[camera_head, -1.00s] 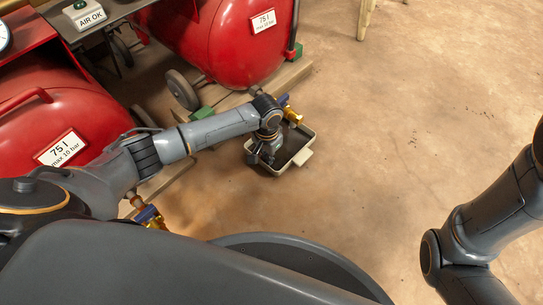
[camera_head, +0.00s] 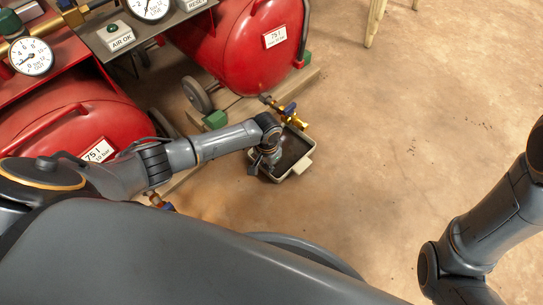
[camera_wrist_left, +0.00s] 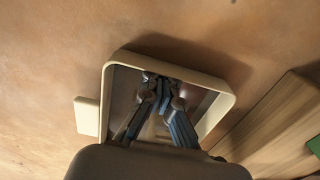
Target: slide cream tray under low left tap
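The cream tray (camera_head: 302,165) is a shallow rectangular box with a dark inside and a side tab, lying on the floor. A brass tap with a blue handle (camera_head: 291,112) is by its far edge in the head view. Another brass and blue tap (camera_head: 160,203) lies further left, mostly hidden by my body. My left gripper (camera_head: 264,166) points down at the tray's left part. In the left wrist view its fingers (camera_wrist_left: 158,84) reach over the inside of the tray (camera_wrist_left: 184,72), tips close together with nothing seen between them. My right gripper is out of view.
Two red air tanks (camera_head: 243,45) stand at the back left, with a wooden board (camera_head: 298,80) and green blocks (camera_head: 215,119) beneath. Gauges (camera_head: 31,57) are above them. Wooden legs (camera_head: 375,22) stand at the back. The floor (camera_head: 400,130) to the right is clear.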

